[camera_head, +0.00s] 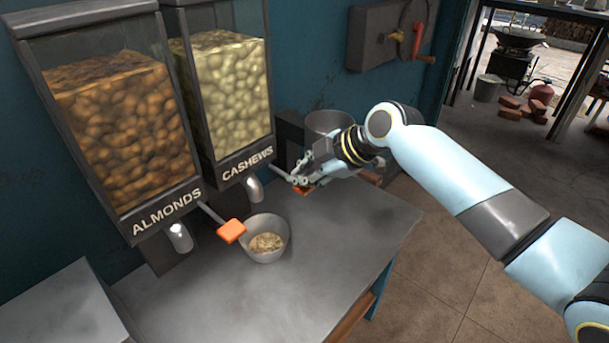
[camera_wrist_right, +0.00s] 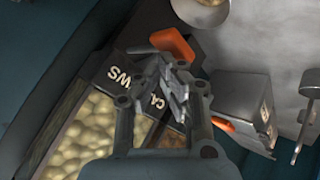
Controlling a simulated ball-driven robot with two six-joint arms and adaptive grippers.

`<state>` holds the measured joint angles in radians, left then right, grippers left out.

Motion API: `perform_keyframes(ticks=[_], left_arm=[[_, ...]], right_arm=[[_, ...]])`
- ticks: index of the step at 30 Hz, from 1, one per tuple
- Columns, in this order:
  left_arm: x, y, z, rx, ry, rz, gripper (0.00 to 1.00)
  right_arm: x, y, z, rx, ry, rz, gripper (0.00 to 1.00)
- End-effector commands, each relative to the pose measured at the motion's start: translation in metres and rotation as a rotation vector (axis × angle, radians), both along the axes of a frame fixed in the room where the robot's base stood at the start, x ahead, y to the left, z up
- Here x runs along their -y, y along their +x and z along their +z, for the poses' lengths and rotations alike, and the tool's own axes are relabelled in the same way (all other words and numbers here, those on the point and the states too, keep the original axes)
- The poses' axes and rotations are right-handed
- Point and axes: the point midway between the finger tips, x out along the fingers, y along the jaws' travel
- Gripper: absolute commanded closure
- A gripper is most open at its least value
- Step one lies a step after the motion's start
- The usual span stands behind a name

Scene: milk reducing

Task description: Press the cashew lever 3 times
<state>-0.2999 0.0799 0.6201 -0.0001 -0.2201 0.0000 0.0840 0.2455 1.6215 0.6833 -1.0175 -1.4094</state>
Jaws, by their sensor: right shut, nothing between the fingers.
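The cashew dispenser (camera_head: 228,90), labelled CASHEWS, stands second from the left. Its lever (camera_head: 283,172) sticks out to the right of its spout and ends in an orange paddle, mostly covered by my right gripper in the head view. My right gripper (camera_head: 303,180) is shut and empty, right at the paddle; contact cannot be told. In the right wrist view the gripper (camera_wrist_right: 174,88) has the orange paddle (camera_wrist_right: 172,42) just past its fingertips. A metal bowl (camera_head: 284,236) with some pale nuts stands on the counter in front of the dispensers. My left gripper is not in view.
The almond dispenser (camera_head: 115,120) stands at the left, with its own orange-ended lever (camera_head: 231,231) beside the bowl. A metal pot (camera_head: 330,124) stands behind my right gripper. The grey counter (camera_head: 350,250) is clear in front. A crank box (camera_head: 380,38) hangs on the wall.

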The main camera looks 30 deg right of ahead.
Motion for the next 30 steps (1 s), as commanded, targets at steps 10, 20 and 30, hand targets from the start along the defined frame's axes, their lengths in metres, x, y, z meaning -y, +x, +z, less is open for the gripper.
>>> perform_keyframes(ticks=[10, 20, 30], left_arm=[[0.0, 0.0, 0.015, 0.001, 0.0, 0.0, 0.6], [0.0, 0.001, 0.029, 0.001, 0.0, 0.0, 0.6], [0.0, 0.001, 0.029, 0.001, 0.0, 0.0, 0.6]], right_arm=[[0.001, -0.001, 0.016, -0.004, -0.001, 0.0, 1.0], [0.001, -0.001, 0.034, -0.002, -0.001, 0.001, 1.0], [0.0, 0.0, 0.034, -0.001, -0.001, 0.0, 1.0]])
